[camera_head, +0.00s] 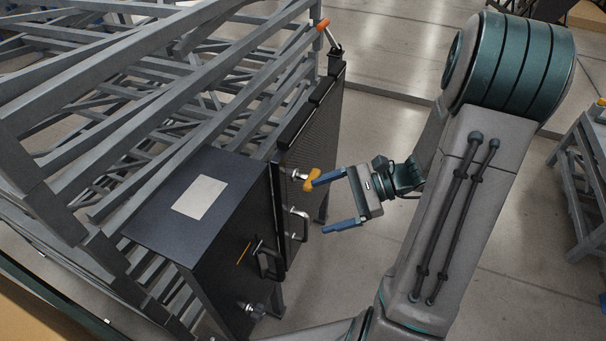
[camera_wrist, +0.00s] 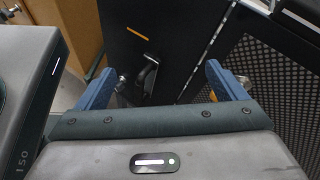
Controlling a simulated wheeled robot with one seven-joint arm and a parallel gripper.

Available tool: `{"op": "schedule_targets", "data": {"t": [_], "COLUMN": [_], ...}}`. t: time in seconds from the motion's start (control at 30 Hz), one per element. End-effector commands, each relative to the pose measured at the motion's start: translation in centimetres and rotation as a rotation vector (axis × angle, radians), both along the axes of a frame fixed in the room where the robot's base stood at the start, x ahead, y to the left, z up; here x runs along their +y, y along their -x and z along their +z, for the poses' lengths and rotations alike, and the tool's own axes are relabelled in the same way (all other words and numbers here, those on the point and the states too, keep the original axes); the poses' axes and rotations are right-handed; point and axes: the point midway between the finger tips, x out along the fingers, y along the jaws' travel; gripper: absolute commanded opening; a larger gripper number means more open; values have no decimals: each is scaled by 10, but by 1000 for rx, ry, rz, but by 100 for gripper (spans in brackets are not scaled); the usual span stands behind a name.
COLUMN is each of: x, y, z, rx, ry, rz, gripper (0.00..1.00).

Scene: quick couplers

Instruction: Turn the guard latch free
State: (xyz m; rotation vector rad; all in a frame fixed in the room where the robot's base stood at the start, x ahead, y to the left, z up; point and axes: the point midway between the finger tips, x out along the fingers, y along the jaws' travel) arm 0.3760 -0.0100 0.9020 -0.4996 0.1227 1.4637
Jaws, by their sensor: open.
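My gripper (camera_head: 320,207) is open, with its two blue fingers apart and nothing between them. It points left at the front of the dark cabinet and its mesh guard. A yellow knob (camera_head: 312,180) on a silver stem shows at the upper fingertip; I cannot tell whether they touch. A silver handle (camera_head: 301,224) on the mesh side lies left of the lower finger. A dark lever handle (camera_head: 265,260) sits on the cabinet's plain front, and shows beyond the fingers in the wrist view (camera_wrist: 150,76). I cannot tell for certain which of these is the guard latch.
The dark cabinet (camera_head: 150,222) has a pale sheet (camera_head: 200,197) on top. The mesh guard (camera_head: 326,135) stands beside it. A silver fitting (camera_head: 250,310) sticks out low on the front. An orange-ended lever (camera_head: 323,26) rises at the back. Open floor lies right of the guard.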

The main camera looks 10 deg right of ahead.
Motion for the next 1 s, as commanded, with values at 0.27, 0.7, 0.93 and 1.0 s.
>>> {"op": "schedule_targets", "data": {"t": [0.27,0.7,0.93,1.0], "x": [-65,-69,-28,-16], "y": [-42,-67,-96,-105], "z": [-43,-54,-54,-54], "rx": [98,111,110,111], "ry": [-357,-465,-463,-464], "rz": [-412,-539,-536,-536], "gripper": [91,91,91,91]}}
